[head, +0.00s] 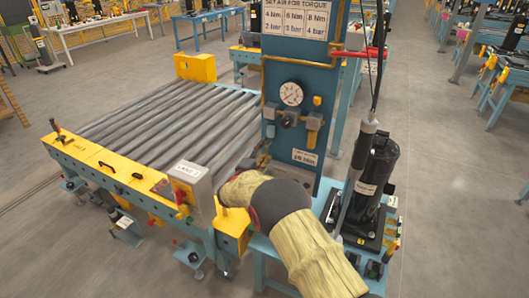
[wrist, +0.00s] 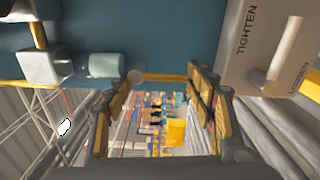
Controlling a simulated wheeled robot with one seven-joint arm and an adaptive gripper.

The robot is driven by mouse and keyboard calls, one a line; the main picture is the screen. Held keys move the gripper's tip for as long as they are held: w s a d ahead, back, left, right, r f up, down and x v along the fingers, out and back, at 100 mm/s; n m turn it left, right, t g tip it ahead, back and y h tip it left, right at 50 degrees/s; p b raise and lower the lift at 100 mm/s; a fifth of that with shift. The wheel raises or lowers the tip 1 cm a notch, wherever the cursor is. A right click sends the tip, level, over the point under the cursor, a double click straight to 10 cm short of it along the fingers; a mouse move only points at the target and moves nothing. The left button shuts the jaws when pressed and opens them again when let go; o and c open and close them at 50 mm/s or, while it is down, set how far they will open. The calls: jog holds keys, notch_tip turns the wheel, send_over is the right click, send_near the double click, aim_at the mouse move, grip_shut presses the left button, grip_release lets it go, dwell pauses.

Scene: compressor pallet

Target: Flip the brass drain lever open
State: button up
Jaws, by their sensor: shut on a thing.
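My gripper (wrist: 163,80) is in the wrist view, its two jointed fingers reaching to the lower edge of a blue panel (wrist: 165,38). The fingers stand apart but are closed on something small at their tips. I take it to be the brass drain lever, whose outline I cannot make out. In the head view my own sleeved arm hides the gripper and the foot of the blue column (head: 290,55). A grey cylinder (wrist: 105,65) joined to a white block (wrist: 40,66) is left of the fingers.
A pale box marked TIGHTEN (wrist: 236,48) with a light handle (wrist: 286,50) is close right of the fingers. A roller conveyor (head: 165,115) stands left of the column. A black compressor unit (head: 376,170) stands to the right. The floor (head: 445,170) further right is clear.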

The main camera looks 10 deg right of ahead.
jog(key=shift+s+d+f+m, duration=0.25)
jog(key=shift+d+f+m, duration=0.35)
jog(key=shift+d+m, duration=0.1)
jog(key=o, duration=0.9)
jog(key=shift+w, duration=0.1)
jog(key=shift+o, duration=0.3)
jog(key=shift+d+r, duration=0.2)
jog(key=shift+r, duration=0.15)
jog(key=shift+a, duration=0.1)
jog(key=v, duration=0.8)
jog(key=shift+a, duration=0.25)
